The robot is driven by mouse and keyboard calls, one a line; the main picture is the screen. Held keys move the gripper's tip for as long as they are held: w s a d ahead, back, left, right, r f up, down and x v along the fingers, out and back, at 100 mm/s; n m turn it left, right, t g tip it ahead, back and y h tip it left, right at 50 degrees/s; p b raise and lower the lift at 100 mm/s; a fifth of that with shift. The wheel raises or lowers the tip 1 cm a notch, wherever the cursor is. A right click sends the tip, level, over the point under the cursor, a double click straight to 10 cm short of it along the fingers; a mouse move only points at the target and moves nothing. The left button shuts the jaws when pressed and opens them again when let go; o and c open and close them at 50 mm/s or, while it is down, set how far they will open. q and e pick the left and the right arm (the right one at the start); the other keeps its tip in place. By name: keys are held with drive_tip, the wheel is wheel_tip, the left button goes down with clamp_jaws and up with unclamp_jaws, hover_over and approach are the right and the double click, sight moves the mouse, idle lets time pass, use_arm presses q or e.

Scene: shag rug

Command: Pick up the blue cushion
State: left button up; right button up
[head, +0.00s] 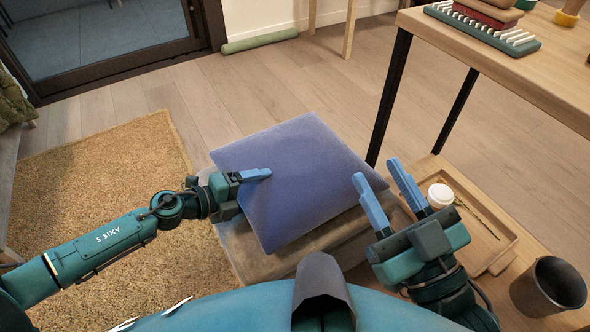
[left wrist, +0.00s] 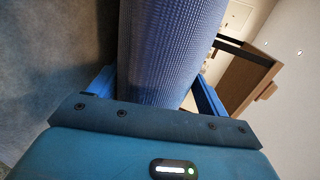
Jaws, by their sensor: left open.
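The blue cushion (head: 295,170) lies on a low grey-brown padded block (head: 250,259) in the middle of the head view. My left gripper (head: 262,175) is at the cushion's left edge, with one blue finger over its top; the other finger is hidden in the head view. In the left wrist view the cushion (left wrist: 165,50) passes between the two spread fingers (left wrist: 152,88), and I cannot tell whether they touch it. My right gripper (head: 376,178) is open and empty, just right of the cushion's right corner.
A shag rug (head: 100,165) lies at the left. A wooden table (head: 500,62) with dark legs stands at the upper right. A low wooden surface at the lower right holds a tray (head: 497,262), a white-lidded jar (head: 440,194) and a dark cup (head: 548,287). Bare floor lies behind the cushion.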

use_arm(q)
drive_tip(key=shift+r, duration=0.1)
drive_tip(key=c, duration=0.8)
